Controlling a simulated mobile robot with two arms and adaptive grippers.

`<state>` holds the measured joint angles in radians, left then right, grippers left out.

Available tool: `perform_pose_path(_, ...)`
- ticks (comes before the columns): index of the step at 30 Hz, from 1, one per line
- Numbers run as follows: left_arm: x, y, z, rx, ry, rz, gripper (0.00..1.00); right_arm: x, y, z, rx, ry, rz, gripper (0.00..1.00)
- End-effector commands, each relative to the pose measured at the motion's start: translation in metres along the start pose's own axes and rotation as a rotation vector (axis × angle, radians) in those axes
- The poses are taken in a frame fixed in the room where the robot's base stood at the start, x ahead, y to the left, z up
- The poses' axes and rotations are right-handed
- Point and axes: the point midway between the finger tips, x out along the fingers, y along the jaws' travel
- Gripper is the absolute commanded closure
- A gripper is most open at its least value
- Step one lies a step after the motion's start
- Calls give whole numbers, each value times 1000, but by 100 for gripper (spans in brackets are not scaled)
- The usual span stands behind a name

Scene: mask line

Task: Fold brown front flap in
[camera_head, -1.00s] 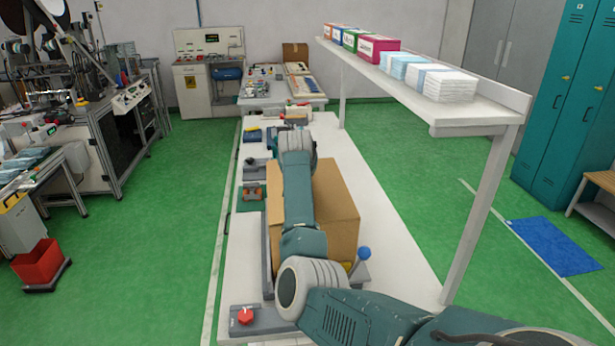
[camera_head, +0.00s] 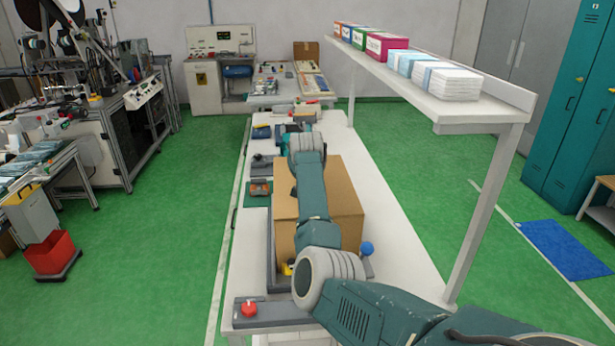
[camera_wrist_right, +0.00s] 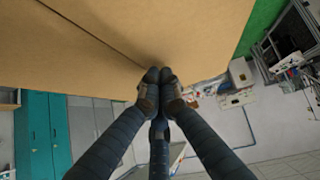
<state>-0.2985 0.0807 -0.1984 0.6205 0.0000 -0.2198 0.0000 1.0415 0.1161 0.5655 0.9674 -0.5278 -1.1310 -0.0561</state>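A brown cardboard box (camera_head: 349,196) stands on the white table (camera_head: 392,262), with my right arm stretched over it and hiding much of its top. In the right wrist view, brown cardboard (camera_wrist_right: 130,30) fills the upper part, with a dark seam running across it. My right gripper (camera_wrist_right: 159,78) has its dark fingertips together at the cardboard's edge by the end of this seam. I see nothing between the fingertips, and I cannot tell whether they touch the cardboard. The front flap cannot be clearly made out. My left gripper is not in view.
A grey fixture with a red knob (camera_head: 249,308) is at the table's near end. A blue ball-topped lever (camera_head: 367,248) stands beside the box. A raised white shelf (camera_head: 440,105) with colored boxes and stacks runs along the right.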

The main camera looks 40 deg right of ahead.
Motion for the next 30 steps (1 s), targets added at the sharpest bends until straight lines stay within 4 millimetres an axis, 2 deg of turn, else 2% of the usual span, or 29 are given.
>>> perform_pose_path(17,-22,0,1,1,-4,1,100,-14,2,-14,-1,0,0,100)
perform_pose_path(27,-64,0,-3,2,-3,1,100,-43,11,-47,-2,0,0,100)
perform_pose_path(28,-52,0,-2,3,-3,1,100,-42,9,-40,-1,2,0,100)
perform_pose_path(30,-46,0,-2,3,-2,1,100,-52,10,-39,1,4,0,100)
